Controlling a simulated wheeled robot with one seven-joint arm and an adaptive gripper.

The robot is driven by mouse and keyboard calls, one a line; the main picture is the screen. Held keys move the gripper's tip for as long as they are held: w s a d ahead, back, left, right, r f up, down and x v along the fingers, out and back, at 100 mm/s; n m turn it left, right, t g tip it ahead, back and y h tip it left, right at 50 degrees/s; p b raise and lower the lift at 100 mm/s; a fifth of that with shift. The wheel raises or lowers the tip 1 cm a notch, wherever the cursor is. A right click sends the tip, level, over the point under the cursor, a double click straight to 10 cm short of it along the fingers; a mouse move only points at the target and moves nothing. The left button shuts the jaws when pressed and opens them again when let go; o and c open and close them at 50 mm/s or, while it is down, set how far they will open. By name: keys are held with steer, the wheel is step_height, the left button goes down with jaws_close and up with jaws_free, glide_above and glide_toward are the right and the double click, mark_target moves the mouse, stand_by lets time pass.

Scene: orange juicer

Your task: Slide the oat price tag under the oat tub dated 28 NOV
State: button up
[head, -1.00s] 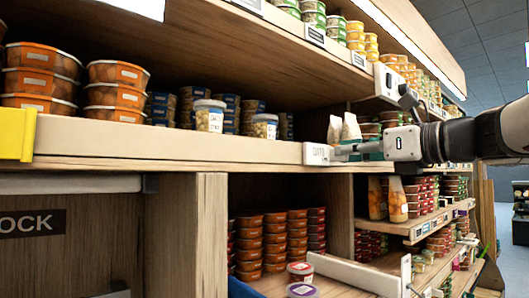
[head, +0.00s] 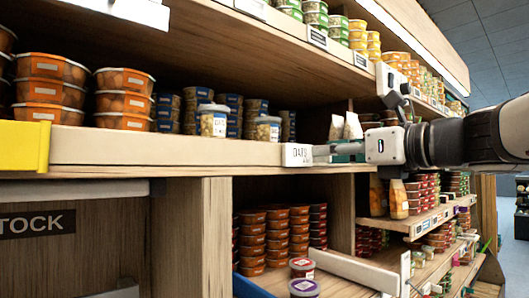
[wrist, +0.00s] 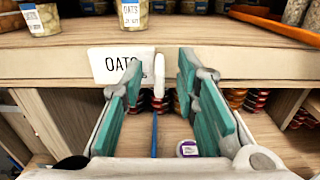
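The white oat price tag (wrist: 108,62), printed OATS, sits on the shelf's front edge; it also shows in the head view (head: 297,155). Two clear tubs with white-and-blue labels stand above: a left one (wrist: 41,18) and a right one (wrist: 132,14). In the head view they are the left tub (head: 213,121) and right tub (head: 268,130). Their dates are too small to read. My gripper (wrist: 161,72) has its teal fingers apart at the shelf edge. The left finger overlaps the tag's right end. A small white upright piece shows between the fingers.
The shelf's front edge (head: 170,150) runs left to a yellow piece (head: 25,147). Orange tubs (head: 125,98) stand on the shelf at left. Below, an open compartment holds stacked red tubs (head: 299,235). An orange rail (wrist: 275,25) lies at right in the wrist view.

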steer(key=v, duration=1.2)
stand_by(0.3)
steer(key=s+a+f+n+g+h, duration=0.2)
steer(key=s+a+f+n+g, duration=0.15)
steer(key=f+n, duration=0.4)
steer(key=s+a+f+n+g+h, duration=0.1)
steer(key=s+a+f+n+g, duration=0.2)
steer(key=f, duration=0.7)
steer(key=s+d+f+n+g+h, duration=0.1)
steer(key=s+d+f+n+h, duration=0.1)
steer(key=f+n, duration=0.5)
steer(key=s+d+f+n+g+h, duration=0.1)
steer(key=s+f+n+h, duration=0.4)
steer(key=f+n, duration=0.3)
steer(key=n, duration=0.3)
steer(key=shift+d+g+h, duration=0.3)
steer(key=shift+d+g, duration=0.05)
steer(key=shift+d, duration=0.05)
